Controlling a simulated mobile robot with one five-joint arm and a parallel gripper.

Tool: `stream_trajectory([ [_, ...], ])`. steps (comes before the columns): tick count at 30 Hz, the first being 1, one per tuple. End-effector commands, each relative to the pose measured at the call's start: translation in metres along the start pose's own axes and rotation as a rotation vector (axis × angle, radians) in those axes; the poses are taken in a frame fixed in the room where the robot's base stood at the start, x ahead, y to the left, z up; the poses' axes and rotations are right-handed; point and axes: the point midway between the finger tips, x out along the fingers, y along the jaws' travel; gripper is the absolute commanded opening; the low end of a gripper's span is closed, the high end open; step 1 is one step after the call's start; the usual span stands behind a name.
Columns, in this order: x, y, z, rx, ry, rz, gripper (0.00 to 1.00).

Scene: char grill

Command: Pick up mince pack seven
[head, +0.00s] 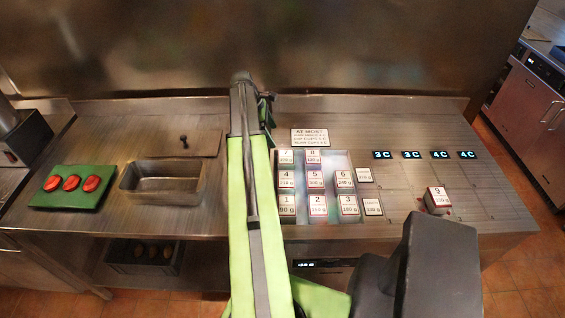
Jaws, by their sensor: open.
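Mince pack seven (286,157) is a small block with a white label reading 7, in the far left corner of a shallow grey tray (335,219). Packs eight (313,157), four (286,180) and five (315,180) lie close around it. My arm reaches over the counter just left of the tray. My gripper (267,110), small and dark at the arm's far end, is open, left of and beyond pack seven. Its fingers are partly hidden by the arm. I see nothing held in it.
Packs one, two, three and six share the tray. Pack nine (437,199) stands apart at right, near small displays (411,155). A sign (311,137) stands behind the tray. A metal bin (163,192) and a green board (72,187) with red patties are left.

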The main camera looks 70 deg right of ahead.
Motion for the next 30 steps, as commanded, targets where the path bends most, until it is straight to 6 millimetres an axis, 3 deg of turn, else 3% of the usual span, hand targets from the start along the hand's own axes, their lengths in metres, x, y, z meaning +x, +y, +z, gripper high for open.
stream_trajectory([
  [15,0.112,-0.001,-0.008,-0.004,0.0,0.002,0.95],
  [23,0.117,-0.001,-0.005,-0.006,0.0,0.003,0.95],
  [30,0.157,-0.005,-0.008,-0.004,0.0,0.003,0.95],
])
